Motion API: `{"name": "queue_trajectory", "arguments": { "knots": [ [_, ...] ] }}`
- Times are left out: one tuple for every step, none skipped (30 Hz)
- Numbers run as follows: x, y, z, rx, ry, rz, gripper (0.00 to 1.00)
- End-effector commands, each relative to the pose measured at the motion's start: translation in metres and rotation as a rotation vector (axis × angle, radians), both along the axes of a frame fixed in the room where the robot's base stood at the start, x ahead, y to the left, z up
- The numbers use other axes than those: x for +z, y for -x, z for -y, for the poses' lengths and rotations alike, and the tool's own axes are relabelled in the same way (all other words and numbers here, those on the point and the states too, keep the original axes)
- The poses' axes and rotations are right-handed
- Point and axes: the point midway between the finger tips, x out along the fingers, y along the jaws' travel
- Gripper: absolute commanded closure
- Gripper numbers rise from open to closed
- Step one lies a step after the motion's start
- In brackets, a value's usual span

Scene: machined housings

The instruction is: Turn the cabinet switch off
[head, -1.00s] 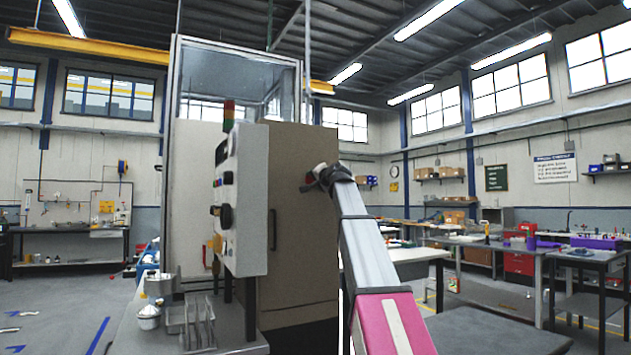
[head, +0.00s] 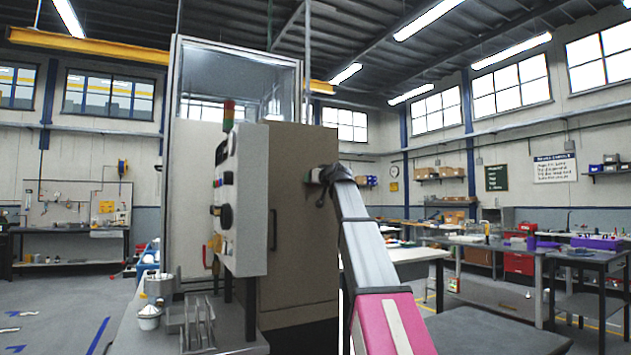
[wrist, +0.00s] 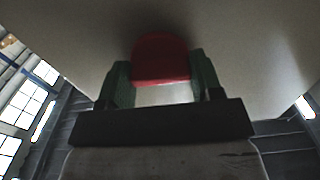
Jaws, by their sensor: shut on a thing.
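A beige cabinet (head: 300,225) stands left of centre in the head view, with a dark vertical handle on its front. In the wrist view a red switch handle (wrist: 161,60) stands out from a pale flat cabinet face (wrist: 245,60). My gripper (wrist: 160,82) has its two green fingers on either side of the red handle and is shut on it. In the head view my gripper (head: 315,174) is at the cabinet's right edge, and the red handle cannot be made out there. Any markings of the switch's position are hidden.
A grey control box (head: 247,200) with knobs and a signal light (head: 229,115) stands left of my arm. Metal cups (head: 155,290) and a rack (head: 196,325) are on the bench below. Workbenches stand to the right, beyond my arm.

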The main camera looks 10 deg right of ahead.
Motion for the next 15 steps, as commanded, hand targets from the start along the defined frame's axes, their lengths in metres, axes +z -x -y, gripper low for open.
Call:
{"name": "queue_trajectory", "arguments": {
  "knots": [
    [-0.0013,0.0003,-0.0001,0.001,0.022,0.003,0.64],
    [-0.0014,0.0003,-0.0001,0.001,0.033,0.006,0.64],
    [-0.0014,0.0004,-0.0002,0.001,0.045,0.01,0.64],
    [-0.0014,0.0004,-0.0002,0.001,0.054,0.014,0.64],
    [-0.0014,0.0003,-0.0001,0.001,0.061,0.016,0.64],
    [-0.0014,0.0003,-0.0001,0.001,0.07,0.019,0.64],
    [-0.0014,0.0004,-0.0002,0.001,0.075,0.02,0.64],
    [-0.0014,0.0003,-0.0001,0.001,0.08,0.022,0.64],
    [-0.0014,0.0003,-0.0001,0.001,0.085,0.023,0.64],
    [-0.0015,0.0004,-0.0001,0.001,0.088,0.024,0.64],
    [-0.0015,0.0004,-0.0001,0.001,0.09,0.025,0.64],
    [-0.0015,0.0004,-0.0001,0.001,0.093,0.026,0.64],
    [-0.0015,0.0004,-0.0001,0.0,0.093,0.026,0.64],
    [-0.0015,0.0004,-0.0001,0.0,0.094,0.026,0.64],
    [-0.0015,0.0005,-0.0002,0.0,0.094,0.026,0.64]
  ]
}}
